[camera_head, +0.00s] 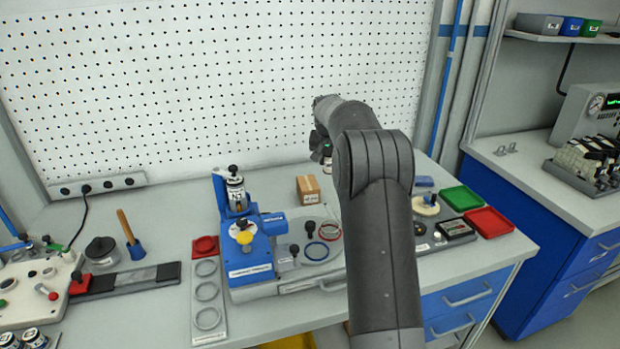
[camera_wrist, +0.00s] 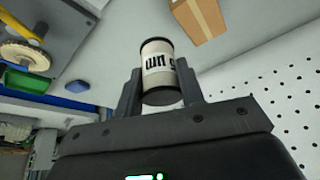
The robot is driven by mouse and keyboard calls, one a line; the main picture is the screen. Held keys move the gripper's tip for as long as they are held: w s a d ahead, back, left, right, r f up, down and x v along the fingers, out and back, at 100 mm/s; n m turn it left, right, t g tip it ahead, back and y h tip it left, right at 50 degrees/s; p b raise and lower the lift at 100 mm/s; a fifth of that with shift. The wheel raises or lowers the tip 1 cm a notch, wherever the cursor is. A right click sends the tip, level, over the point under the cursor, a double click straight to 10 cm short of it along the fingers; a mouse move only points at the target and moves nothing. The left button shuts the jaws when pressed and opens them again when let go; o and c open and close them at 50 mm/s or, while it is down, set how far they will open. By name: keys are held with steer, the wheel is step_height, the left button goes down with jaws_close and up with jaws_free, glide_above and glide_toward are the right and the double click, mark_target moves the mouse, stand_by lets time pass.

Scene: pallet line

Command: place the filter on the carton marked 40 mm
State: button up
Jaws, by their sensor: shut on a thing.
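My gripper (camera_wrist: 160,84) is shut on a white cylinder with black ends, the filter (camera_wrist: 157,62). Part of its black lettering shows in the wrist view. In the head view my gripper (camera_head: 322,148) is partly hidden by my arm, and only a small part of the filter (camera_head: 327,166) shows below it. A brown carton (camera_head: 308,190) stands on the bench near the pegboard, to the lower left of my gripper. The carton also shows at the top of the wrist view (camera_wrist: 203,18), apart from the filter. Its marking is too small to read.
A blue press (camera_head: 249,262) holding a similar canister (camera_head: 236,190) stands left of the carton. Red and blue rings (camera_head: 328,231) lie in front of it. A green tray (camera_head: 461,198) and a red tray (camera_head: 489,221) lie at the right. The pegboard (camera_head: 200,90) rises behind.

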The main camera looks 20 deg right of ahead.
steer(key=w+a+f, duration=0.4)
steer(key=a, duration=0.1)
steer(key=shift+f, duration=1.9)
steer(key=shift+f, duration=0.1)
steer(key=o, duration=1)
steer(key=shift+c, duration=0.2)
